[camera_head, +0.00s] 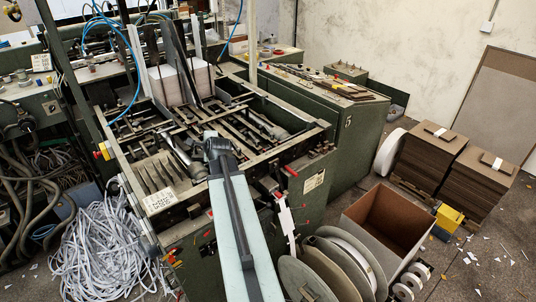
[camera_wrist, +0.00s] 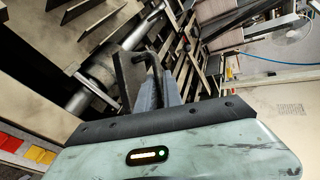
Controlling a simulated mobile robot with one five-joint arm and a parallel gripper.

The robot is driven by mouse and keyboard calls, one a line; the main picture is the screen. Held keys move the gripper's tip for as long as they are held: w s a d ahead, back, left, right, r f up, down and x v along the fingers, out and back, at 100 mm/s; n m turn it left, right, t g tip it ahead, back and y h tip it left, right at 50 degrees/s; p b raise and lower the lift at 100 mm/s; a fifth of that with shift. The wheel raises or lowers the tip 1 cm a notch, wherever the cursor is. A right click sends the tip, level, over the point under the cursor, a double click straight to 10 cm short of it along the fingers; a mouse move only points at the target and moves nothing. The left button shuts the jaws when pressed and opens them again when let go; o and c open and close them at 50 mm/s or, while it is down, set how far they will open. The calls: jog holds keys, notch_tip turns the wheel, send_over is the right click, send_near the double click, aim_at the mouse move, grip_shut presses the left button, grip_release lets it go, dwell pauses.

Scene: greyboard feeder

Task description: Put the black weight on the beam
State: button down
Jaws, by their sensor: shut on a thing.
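My gripper (camera_head: 213,140) is over the machine's open frame, at the far end of my pale arm. In the wrist view my gripper (camera_wrist: 150,68) is shut on a small dark piece, which I take for the black weight; its outline blends with the dark fingers. Metal beams (camera_head: 265,155) run lengthwise and across inside the frame, below and around my gripper. They also show beyond the fingers in the wrist view (camera_wrist: 185,75). Which one is the task's beam I cannot tell. Whether the weight touches any of them is hidden.
The machine's front rail (camera_head: 270,157) and upright plates (camera_head: 180,60) stand close to my gripper. Brown board stacks (camera_head: 432,160), an open brown box (camera_head: 388,222) and large reels (camera_head: 345,262) stand at right. Grey strips (camera_head: 100,245) heap at left.

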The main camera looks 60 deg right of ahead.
jog(key=shift+w+a, duration=0.2)
jog(key=w+a+r+n+t+y, duration=0.1)
jog(key=w+a+n+y, duration=0.1)
jog(key=a+n+y, duration=0.3)
jog(key=w+a+n+t+y, duration=0.1)
jog(key=w+a+n+y, duration=0.2)
jog(key=a, duration=0.5)
jog(key=s+d+f+b, duration=0.1)
jog(key=s+d, duration=0.2)
jog(key=s, duration=0.1)
jog(key=s+d+f+b, duration=0.2)
jog(key=s+d, duration=0.1)
jog(key=s, duration=0.2)
jog(key=s+d+f+b, duration=0.1)
jog(key=s+d+f, duration=0.1)
jog(key=s+d, duration=0.1)
jog(key=shift+s+d+f, duration=0.2)
jog(key=shift+s, duration=0.5)
jog(key=shift+s+r, duration=0.1)
jog(key=shift+r, duration=0.1)
jog(key=c, duration=1.5)
grip_release()
